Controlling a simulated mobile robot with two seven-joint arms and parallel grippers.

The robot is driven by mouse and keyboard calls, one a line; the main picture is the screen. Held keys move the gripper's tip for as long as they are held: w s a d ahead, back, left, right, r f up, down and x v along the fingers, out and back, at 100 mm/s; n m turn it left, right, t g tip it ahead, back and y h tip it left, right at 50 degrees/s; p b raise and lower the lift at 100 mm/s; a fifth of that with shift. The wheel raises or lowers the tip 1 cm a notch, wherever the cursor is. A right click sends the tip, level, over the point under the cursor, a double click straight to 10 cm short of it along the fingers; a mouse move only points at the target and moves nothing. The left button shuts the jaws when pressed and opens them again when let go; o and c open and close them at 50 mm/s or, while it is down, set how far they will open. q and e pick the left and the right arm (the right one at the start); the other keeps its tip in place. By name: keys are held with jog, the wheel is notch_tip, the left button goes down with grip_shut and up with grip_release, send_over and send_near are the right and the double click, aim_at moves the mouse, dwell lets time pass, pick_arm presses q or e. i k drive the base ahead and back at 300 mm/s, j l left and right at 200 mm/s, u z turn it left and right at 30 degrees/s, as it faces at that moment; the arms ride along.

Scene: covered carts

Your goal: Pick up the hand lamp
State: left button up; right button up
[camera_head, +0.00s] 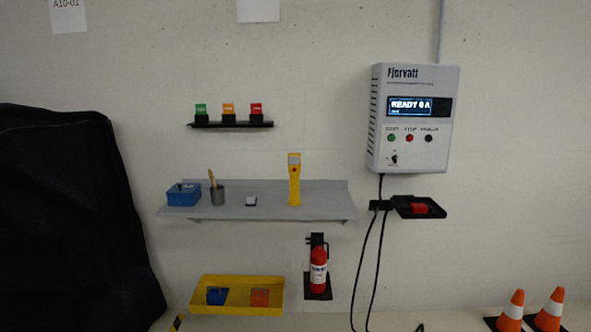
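The hand lamp (294,181) is yellow and stands upright on the grey wall shelf (326,207), right of the shelf's middle. It has a dark spot on its front near the top. Nothing touches it. Neither of my grippers shows in the head view.
A blue bin (184,195), a grey cup with a brush (217,195) and a small pale item (251,200) share the shelf. A fire extinguisher (319,270) hangs below. A charger box (414,118) with black cables is at right. A black-covered cart (70,220) fills the left.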

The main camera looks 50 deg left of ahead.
aim_at(294, 160)
jog(key=j+u, duration=0.1)
jog(key=u, duration=0.9)
jog(key=i+u, duration=0.1)
jog(key=u, duration=0.4)
